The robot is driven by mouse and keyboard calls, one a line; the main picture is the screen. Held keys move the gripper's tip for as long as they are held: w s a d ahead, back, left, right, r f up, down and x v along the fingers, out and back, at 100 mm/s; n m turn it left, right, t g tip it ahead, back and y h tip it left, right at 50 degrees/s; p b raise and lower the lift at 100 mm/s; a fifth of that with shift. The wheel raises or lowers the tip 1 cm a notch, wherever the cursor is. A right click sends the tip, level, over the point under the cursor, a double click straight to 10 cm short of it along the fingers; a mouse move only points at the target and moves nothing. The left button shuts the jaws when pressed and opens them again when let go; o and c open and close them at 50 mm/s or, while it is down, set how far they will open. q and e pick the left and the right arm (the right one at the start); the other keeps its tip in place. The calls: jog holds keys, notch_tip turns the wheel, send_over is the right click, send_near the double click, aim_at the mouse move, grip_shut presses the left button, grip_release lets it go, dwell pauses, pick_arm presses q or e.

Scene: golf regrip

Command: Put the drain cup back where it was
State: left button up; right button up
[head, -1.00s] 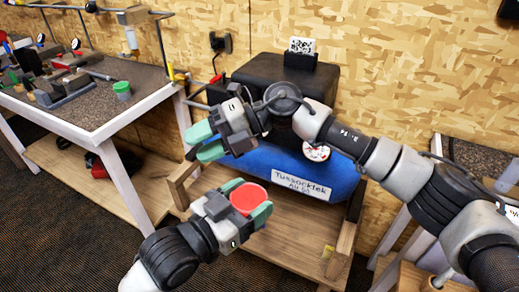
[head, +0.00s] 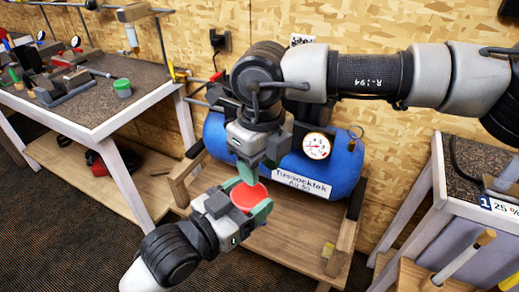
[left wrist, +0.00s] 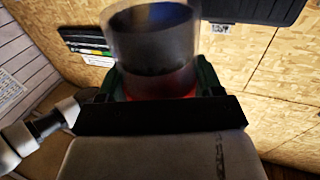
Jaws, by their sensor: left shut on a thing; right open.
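The drain cup (head: 249,196) is red and round. It sits between the green fingers of my left gripper (head: 244,205), which is shut on it, in front of the blue tank. In the left wrist view a red band (left wrist: 160,85) shows between the dark green fingers, with a blurred grey cylindrical shape above it; I cannot tell what that shape is. My right gripper (head: 256,170) is open and points down, its green fingertips close above the cup at its far edge. I cannot tell whether they touch it.
The blue tank (head: 285,168) with its gauge (head: 316,146) lies behind my grippers on a wooden stand (head: 285,245). A workbench (head: 85,105) with tools and a green tub (head: 122,88) stands at left. Another bench (head: 480,170) is at right. The stand's front boards look mostly clear.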

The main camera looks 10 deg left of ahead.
aim_at(258, 198)
notch_tip(258, 198, down, 9)
jog(key=shift+s+a+r, duration=0.15)
jog(key=shift+r, duration=0.05)
jog(key=shift+c, duration=0.4)
grip_shut()
pick_arm(q)
jog(key=o, duration=1.1)
jog(key=shift+c, duration=0.2)
jog(key=shift+f, duration=0.1)
